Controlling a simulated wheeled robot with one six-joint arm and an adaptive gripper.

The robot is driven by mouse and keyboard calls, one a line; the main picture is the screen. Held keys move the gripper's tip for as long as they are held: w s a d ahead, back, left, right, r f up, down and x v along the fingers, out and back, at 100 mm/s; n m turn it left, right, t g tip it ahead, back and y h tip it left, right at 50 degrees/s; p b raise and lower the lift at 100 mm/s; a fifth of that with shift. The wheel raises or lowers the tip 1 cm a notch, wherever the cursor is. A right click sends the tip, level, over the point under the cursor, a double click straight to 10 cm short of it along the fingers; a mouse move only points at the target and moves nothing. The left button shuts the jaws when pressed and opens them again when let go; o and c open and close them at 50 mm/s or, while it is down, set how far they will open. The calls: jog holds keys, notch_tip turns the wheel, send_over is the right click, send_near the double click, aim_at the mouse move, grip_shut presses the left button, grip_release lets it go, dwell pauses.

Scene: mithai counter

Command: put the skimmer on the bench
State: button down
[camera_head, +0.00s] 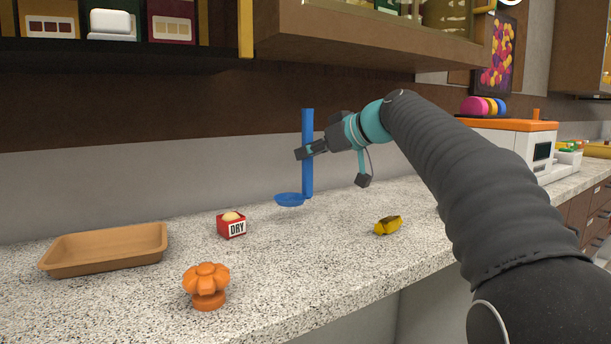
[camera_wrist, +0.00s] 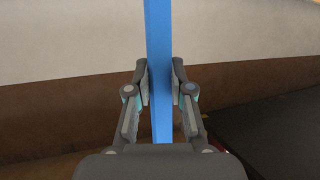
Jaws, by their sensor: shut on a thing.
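The skimmer (camera_head: 308,180) is blue, with a long flat upright handle and a shallow round bowl (camera_head: 289,200) at its lower end. My gripper (camera_head: 311,152) is shut on the handle around its middle. In the wrist view the blue handle (camera_wrist: 159,60) passes between the two fingers of my gripper (camera_wrist: 160,84). The bowl hangs low over the speckled bench (camera_head: 330,235) towards its back. I cannot tell whether the bowl touches the bench top.
A tan tray (camera_head: 100,262) lies at the left. A shelf cabinet (camera_head: 370,38) overhangs the back. A white and orange machine (camera_head: 515,140) stands right.

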aim_at(310, 170)
jog(key=shift+s+a+f, duration=0.3)
jog(key=shift+f, duration=0.1)
jog(key=shift+d+f+b, duration=0.2)
jog(key=shift+f+b, duration=1.15)
jog(key=shift+f, duration=0.5)
jog(key=shift+f, duration=0.15)
jog(key=c, duration=1)
grip_release()
jog(key=shift+c, duration=0.2)
jog(key=shift+r, duration=0.25)
jog(key=v, duration=1.1)
jog(key=shift+s+d+b, duration=0.3)
jog(key=shift+b, duration=0.15)
